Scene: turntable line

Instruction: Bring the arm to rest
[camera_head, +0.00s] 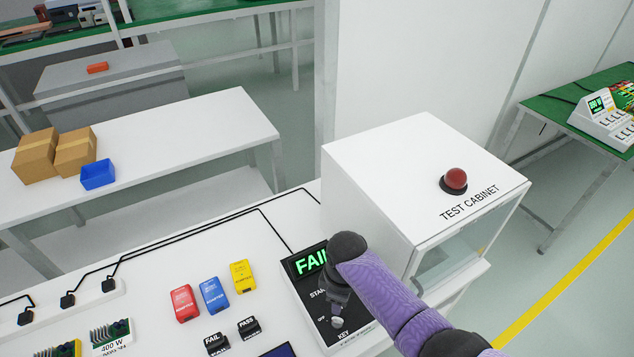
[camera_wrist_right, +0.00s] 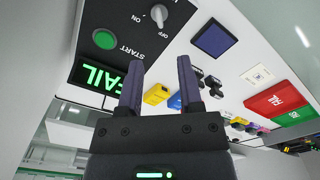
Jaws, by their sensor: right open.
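My right arm (camera_head: 385,300) is purple and black and comes in from the lower right in the head view. Its gripper (camera_head: 338,300) hangs over the tester box (camera_head: 295,292), partly covering its panel. In the right wrist view the gripper's two fingers (camera_wrist_right: 160,78) are apart, with nothing between them. Beyond the fingertips are the green START button (camera_wrist_right: 104,39), the lit FAIL display (camera_wrist_right: 97,77) and the ON/OFF key switch (camera_wrist_right: 158,15). The fingers appear apart from these. My left gripper is in neither view.
The white test cabinet (camera_head: 400,190) with a red button (camera_head: 455,180) stands close behind my right arm. Red (camera_head: 184,303), blue (camera_head: 214,295) and yellow (camera_head: 242,276) adapters lie left of the tester. A second white table (camera_head: 190,125) holds cardboard boxes and a blue bin (camera_head: 98,175).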

